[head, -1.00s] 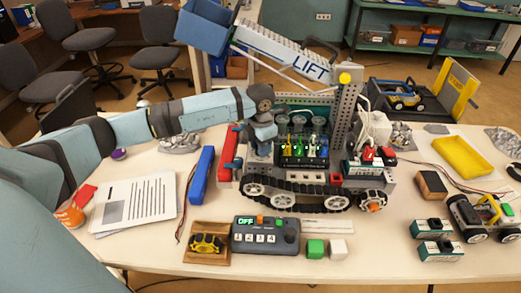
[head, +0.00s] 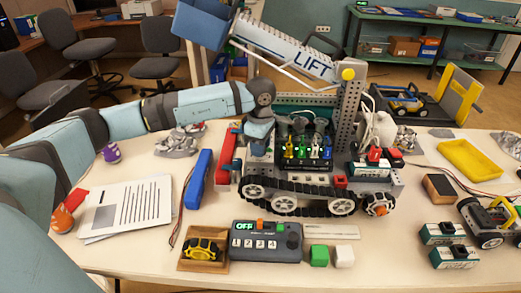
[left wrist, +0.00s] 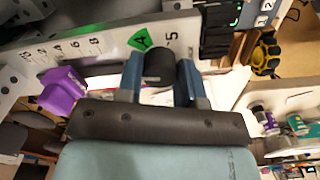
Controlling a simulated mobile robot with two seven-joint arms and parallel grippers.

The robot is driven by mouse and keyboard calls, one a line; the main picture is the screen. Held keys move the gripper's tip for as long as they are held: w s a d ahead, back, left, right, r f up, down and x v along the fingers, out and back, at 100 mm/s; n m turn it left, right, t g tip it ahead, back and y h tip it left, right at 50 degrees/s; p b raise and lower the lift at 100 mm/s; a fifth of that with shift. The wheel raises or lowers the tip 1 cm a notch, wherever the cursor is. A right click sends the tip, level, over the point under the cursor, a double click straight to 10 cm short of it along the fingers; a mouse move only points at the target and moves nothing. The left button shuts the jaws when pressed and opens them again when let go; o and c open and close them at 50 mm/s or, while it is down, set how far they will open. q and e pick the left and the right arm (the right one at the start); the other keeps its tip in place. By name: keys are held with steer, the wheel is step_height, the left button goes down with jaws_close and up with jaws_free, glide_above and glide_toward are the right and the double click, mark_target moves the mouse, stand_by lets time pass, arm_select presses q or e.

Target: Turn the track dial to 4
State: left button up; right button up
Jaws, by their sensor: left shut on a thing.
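My left gripper (left wrist: 160,82) shows in the left wrist view with its two blue-grey fingers closed on a black round knob (left wrist: 160,62). The knob stands in front of a pale panel (left wrist: 105,50) with printed numbers, among them 2, 4, 6, 8 and 5. A green triangle marked A (left wrist: 143,39) lies just beyond the knob. The fingers hide part of the knob, and I cannot read its setting. In the head view the left gripper (head: 258,138) is at the left end of the tracked LIFT robot (head: 315,190). My right gripper is not in view.
A control box reading OFF (head: 265,240) and a wooden stand with a yellow-and-black part (head: 203,249) are in front. Green (head: 319,256) and white (head: 344,256) cubes stand beside the box. A blue bar (head: 198,179) and papers (head: 125,208) lie left. The lift arm (head: 285,52) rises overhead.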

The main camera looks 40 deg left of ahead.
arm_select(q)
steer(key=shift+f+m+b, duration=0.1)
steer(key=shift+m+b, duration=0.35)
steer(key=shift+m, duration=0.55)
steer(key=m+b, duration=0.1)
steer(key=m, duration=0.1)
steer(key=shift+m, duration=0.3)
steer(key=shift+m+b, duration=0.6)
steer(key=shift+m, duration=0.6)
steer(key=shift+m+b, duration=0.35)
steer(key=shift+m, duration=0.85)
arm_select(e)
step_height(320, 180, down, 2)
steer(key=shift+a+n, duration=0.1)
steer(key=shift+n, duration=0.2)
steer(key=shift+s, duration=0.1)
arm_select(q)
steer(key=o, duration=0.9)
steer(key=shift+r, duration=0.2)
